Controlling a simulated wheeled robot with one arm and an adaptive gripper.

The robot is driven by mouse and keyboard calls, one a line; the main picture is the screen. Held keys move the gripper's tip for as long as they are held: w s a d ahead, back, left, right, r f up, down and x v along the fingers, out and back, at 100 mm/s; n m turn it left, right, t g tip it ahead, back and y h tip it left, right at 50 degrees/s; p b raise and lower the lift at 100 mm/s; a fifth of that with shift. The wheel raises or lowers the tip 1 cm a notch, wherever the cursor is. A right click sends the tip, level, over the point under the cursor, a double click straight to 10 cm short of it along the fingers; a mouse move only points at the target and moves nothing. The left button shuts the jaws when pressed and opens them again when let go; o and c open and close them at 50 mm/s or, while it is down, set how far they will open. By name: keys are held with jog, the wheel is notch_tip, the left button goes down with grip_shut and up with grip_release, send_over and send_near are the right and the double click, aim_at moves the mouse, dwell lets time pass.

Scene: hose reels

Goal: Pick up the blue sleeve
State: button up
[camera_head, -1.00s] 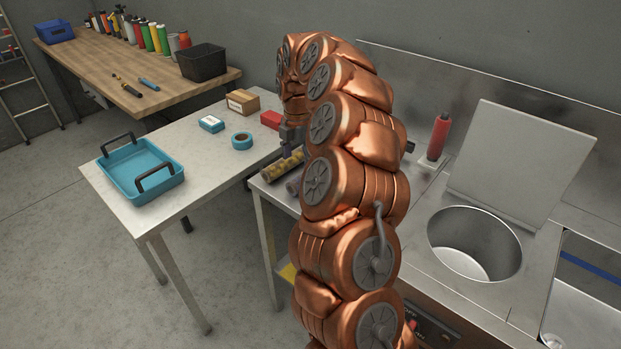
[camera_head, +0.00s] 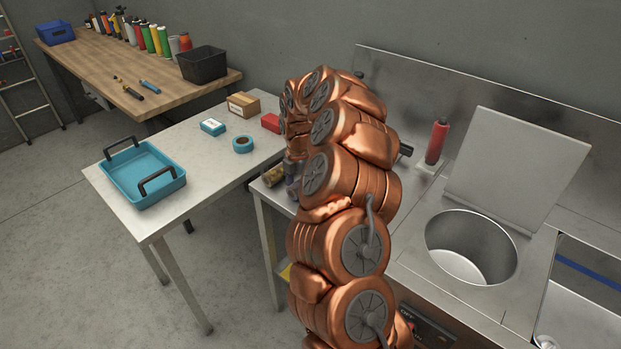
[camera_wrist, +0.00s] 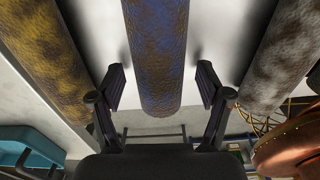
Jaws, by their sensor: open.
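The blue sleeve (camera_wrist: 157,45) is a cylinder mottled blue and brown, in the upper middle of the wrist view. My gripper (camera_wrist: 160,82) is open, with one finger on each side of the sleeve's near end. Gaps show between the fingers and the sleeve, and nothing is held. A yellow-brown sleeve (camera_wrist: 45,55) lies to the left and a grey-brown one (camera_wrist: 280,55) to the right. In the head view my copper arm covers most of this spot, and only a yellowish sleeve end (camera_head: 274,177) shows clearly.
A grey side table (camera_head: 190,165) holds a teal tray (camera_head: 150,190), blue tape (camera_head: 242,144), a small blue box (camera_head: 212,127), a cardboard box (camera_head: 243,104) and a red box (camera_head: 271,122). Right of my arm stand a red bottle (camera_head: 437,143) and a round steel basin (camera_head: 470,245).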

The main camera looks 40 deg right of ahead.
jog(key=c, duration=1.3)
jog(key=shift+o, duration=0.2)
